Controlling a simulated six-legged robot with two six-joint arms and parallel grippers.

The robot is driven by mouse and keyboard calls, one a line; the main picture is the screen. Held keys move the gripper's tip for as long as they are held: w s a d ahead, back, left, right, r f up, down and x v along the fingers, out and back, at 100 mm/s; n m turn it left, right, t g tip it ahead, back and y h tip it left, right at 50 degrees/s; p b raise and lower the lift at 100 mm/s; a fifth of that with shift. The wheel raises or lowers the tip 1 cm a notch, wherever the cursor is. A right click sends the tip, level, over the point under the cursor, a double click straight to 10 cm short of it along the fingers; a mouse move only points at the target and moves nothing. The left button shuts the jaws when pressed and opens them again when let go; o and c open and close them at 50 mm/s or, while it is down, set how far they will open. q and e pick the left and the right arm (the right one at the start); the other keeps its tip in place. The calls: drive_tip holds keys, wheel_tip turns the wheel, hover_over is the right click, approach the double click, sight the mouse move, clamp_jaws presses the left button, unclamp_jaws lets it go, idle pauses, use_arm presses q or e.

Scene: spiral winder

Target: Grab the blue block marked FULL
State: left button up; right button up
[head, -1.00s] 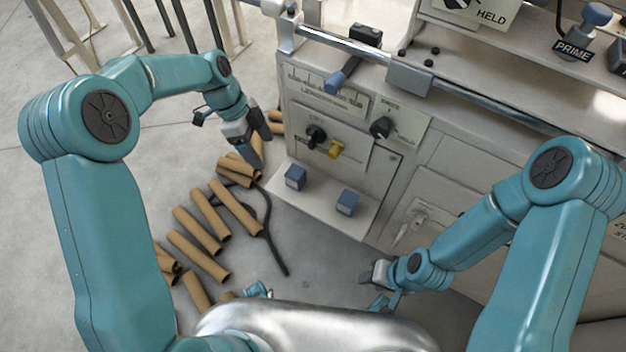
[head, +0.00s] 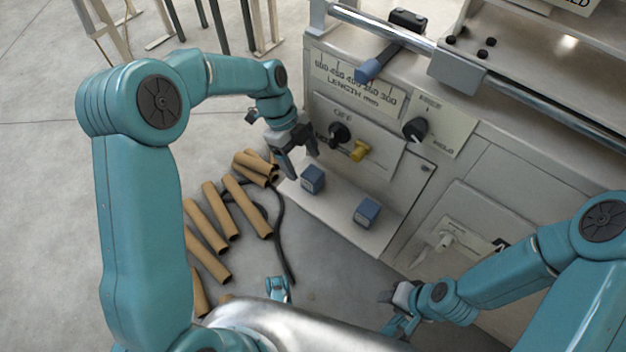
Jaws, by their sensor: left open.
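Two small blue blocks sit on the pale ledge (head: 340,222) at the front of the machine. One is the left block (head: 313,179) and the other is the right block (head: 367,212). I cannot read a mark on either, so I cannot tell which one says FULL. My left gripper (head: 301,163) is open and empty, its fingers pointing down just above and left of the left block, seemingly apart from it. My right gripper (head: 387,297) is low, in front of the machine and well below the right block. Its fingers are too small to judge.
Several cardboard tubes (head: 205,228) and a dark strap (head: 281,235) lie on the floor left of the ledge.

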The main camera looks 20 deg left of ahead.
sight(307, 169)
use_arm(q)
drive_tip(key=b+x, duration=0.2)
drive_tip(key=x, duration=0.3)
drive_tip(key=shift+w+f, duration=0.15)
drive_tip(key=shift+w, duration=0.05)
drive_tip(key=shift+c, duration=0.3)
drive_tip(key=c, duration=1)
drive_tip(key=shift+c, duration=0.2)
